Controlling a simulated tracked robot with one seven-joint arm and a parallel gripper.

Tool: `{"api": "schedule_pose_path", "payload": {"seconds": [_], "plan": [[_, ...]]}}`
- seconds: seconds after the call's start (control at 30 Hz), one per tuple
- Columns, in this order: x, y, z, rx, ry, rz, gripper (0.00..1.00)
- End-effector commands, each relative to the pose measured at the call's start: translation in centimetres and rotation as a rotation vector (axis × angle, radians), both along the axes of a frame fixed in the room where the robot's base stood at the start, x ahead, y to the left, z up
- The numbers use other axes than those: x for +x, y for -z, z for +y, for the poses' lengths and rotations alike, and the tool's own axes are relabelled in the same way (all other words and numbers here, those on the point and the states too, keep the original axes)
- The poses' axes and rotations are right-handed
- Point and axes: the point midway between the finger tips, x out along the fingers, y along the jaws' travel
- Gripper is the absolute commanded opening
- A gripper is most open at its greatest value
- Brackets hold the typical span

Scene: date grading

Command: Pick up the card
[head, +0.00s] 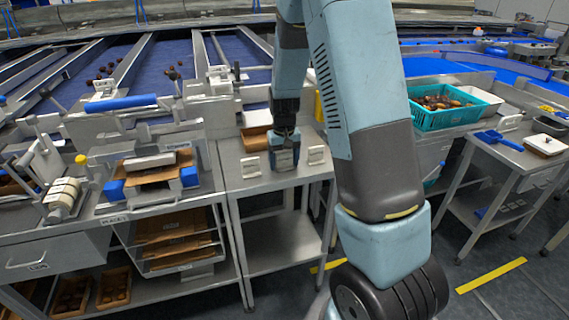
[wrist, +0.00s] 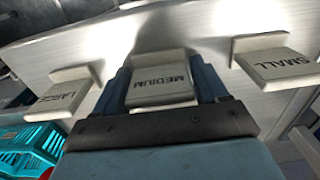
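Three pale card stands stand on the metal table in the wrist view: the LARGE card (wrist: 62,96) at left, the MEDIUM card (wrist: 160,84) in the middle and the SMALL card (wrist: 280,63) at right. My gripper (wrist: 163,80) has its two blue fingers on either side of the MEDIUM card, very close to its edges. I cannot tell whether they press on it. In the head view my gripper (head: 286,158) is low over the table and hides the MEDIUM card. The other two cards show there, one at left (head: 250,167) and one at right (head: 316,155).
The metal table (head: 275,182) has bare room in front of the cards. A brown tray (head: 255,138) lies behind my gripper. A teal crate (head: 440,118) of dates stands to the right. A grading bench (head: 100,215) stands close on the left.

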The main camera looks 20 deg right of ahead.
Motion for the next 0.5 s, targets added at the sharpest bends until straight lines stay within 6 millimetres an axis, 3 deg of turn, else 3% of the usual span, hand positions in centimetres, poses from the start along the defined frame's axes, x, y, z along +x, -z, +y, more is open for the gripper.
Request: {"api": "schedule_pose_path", "payload": {"seconds": [0.4,0.5], "plan": [[0.01,-0.02,-0.04,0.000,0.001,0.000,0.33],[0.01,-0.02,-0.04,0.000,0.001,0.000,0.32]]}}
